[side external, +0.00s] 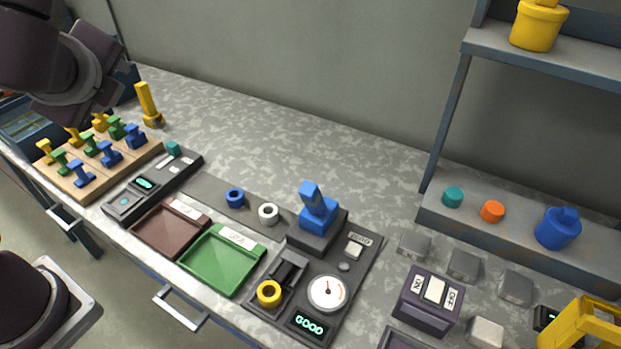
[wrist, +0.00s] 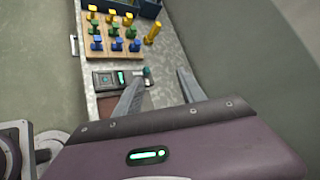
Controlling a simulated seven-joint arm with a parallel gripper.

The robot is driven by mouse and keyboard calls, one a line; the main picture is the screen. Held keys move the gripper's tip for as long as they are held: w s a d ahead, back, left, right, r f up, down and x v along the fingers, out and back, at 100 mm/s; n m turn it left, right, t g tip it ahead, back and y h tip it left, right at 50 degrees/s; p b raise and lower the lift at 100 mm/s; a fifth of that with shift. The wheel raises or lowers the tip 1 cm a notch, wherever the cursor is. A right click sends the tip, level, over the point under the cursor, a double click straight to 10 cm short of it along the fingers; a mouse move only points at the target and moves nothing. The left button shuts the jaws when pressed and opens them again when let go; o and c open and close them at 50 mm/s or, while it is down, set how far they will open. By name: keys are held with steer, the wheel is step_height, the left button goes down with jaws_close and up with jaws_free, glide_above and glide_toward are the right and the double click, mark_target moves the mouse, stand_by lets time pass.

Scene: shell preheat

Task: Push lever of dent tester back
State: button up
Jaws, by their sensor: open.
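The tester (side external: 331,270) is a dark panel at the front middle of the side view, with a white dial and a display reading GOOD. A blue upright piece (side external: 316,212) stands on the block at its back; I cannot tell whether this is the lever. A yellow ring (side external: 268,293) sits at its front left, by a dark slotted part. My gripper (wrist: 160,76) is open and empty in the wrist view, its fingers apart above the bench. In the side view my arm is at the upper left, far from the tester, and the fingertips cannot be made out.
A wooden rack (side external: 92,170) of coloured pieces and a small display device (side external: 150,185) stand at the left. A brown tray (side external: 168,232) and green tray (side external: 222,262) lie left of the tester. A switch box (side external: 430,300) and shelf (side external: 520,240) are right.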

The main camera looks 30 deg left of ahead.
steer(key=w+d+r+m+t, duration=0.1)
steer(key=w+d+m+t, duration=0.3)
steer(key=w+d+m, duration=0.2)
steer(key=m+t+h, duration=0.6)
steer(key=m+h, duration=0.3)
steer(key=m, duration=0.5)
glide_above(305, 198)
steer(key=s, duration=0.2)
step_height(305, 198, down, 3)
steer(key=f, duration=1.9)
steer(key=shift+w+f, duration=0.25)
steer(key=shift+f, duration=0.05)
steer(key=w, duration=0.6)
steer(key=shift+w, duration=0.5)
jaws_close()
